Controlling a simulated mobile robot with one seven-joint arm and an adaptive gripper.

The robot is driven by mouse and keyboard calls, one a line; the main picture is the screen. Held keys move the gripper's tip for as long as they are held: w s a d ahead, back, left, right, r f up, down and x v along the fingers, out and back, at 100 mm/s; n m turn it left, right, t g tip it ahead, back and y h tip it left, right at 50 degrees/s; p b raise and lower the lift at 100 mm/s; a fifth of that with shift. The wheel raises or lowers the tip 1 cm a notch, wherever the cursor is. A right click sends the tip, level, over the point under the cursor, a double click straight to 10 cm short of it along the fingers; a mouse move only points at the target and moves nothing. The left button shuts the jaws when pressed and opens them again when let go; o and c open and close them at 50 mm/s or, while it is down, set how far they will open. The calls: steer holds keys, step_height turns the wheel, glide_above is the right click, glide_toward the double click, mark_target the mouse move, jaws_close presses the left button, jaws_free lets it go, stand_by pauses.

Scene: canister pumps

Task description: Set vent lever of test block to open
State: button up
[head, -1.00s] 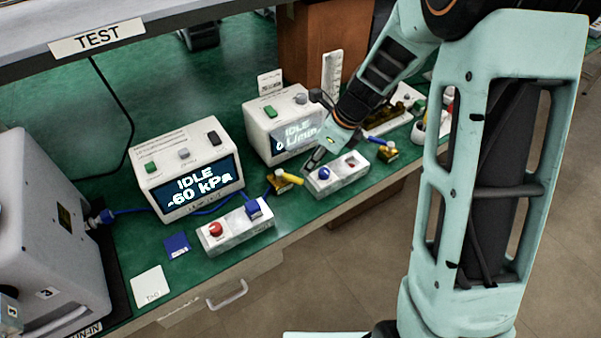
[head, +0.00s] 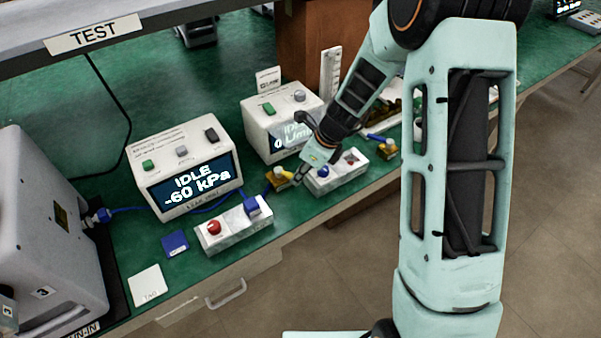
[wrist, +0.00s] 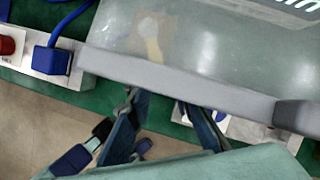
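A small brass block with a yellow-topped lever (head: 281,178) sits on the green bench between two white blocks. The left white block (head: 236,228) has a red knob and a blue plug; the right one (head: 340,178) has a blue knob and a red part. I cannot tell for sure which is the test block. My gripper (head: 299,179) is low beside the brass block, at the right block's left end. In the wrist view its two fingers (wrist: 166,130) are apart, with nothing seen between them. A yellow lever (wrist: 150,38) shows faintly through a translucent grey panel there.
A box reading IDLE -60 kPa (head: 187,170) and a second display box (head: 280,125) stand behind. Another brass block (head: 388,149) is to the right. A blue card (head: 175,243) and white card (head: 150,286) lie left. The bench's front edge is close.

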jaws_close()
steer(key=shift+s+a+m+t+h+p, duration=0.25)
steer(key=shift+s+m, duration=0.2)
steer(key=shift+m, duration=0.3)
steer(key=shift+s+a+m+t+h+p, duration=0.1)
steer(key=shift+s+a+m+t+p, duration=0.1)
steer(key=shift+s+a+m, duration=0.4)
steer(key=m, duration=0.3)
steer(key=shift+s+a+t+h+p, duration=0.35)
steer(key=shift+s+p, duration=0.05)
steer(key=a+m, duration=0.1)
steer(key=m+h+p, duration=0.1)
steer(key=m, duration=0.1)
steer(key=shift+s+a+m+t, duration=0.25)
steer(key=shift+s+a+t, duration=0.05)
steer(key=shift+s+a, duration=0.1)
steer(key=shift+s+a+m+h+p, duration=0.1)
steer(key=shift+a+m+h+p, duration=0.55)
steer(key=shift+m, duration=0.75)
steer(key=shift+a, duration=0.25)
